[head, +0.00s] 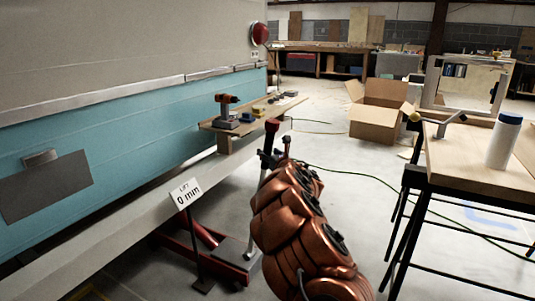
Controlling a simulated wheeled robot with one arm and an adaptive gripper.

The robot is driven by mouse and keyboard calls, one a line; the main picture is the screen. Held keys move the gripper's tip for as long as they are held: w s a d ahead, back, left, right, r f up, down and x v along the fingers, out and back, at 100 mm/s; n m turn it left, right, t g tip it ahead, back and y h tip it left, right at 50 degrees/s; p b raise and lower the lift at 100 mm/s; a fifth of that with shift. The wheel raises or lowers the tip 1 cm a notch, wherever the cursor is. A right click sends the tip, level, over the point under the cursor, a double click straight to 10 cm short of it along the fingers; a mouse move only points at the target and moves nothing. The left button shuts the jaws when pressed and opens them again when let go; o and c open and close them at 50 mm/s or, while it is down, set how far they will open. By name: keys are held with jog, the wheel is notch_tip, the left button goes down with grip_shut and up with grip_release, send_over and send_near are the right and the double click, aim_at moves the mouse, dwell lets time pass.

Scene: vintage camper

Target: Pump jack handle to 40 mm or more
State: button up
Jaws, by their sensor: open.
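The jack (196,234) is a low red frame on the floor beneath the camper's lower edge. My gripper (277,153) is dark and small at the arm's far end, close to the handle just below the red grip. It is open; whether its fingers touch or surround the shaft cannot be told. A white sign (186,193) on a post reads "LIFT 0 mm".
The teal and cream camper (120,135) fills the left side. A wooden shelf (270,115) holds a drill (227,110) behind the handle. A wooden-topped workbench (470,155) with a white bottle stands right. A cardboard box (378,122) and green cable lie beyond on open floor.

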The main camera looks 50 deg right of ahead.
jog(key=shift+x, duration=0.75)
jog(key=shift+c, duration=0.5)
jog(key=shift+r, duration=0.1)
grip_shut()
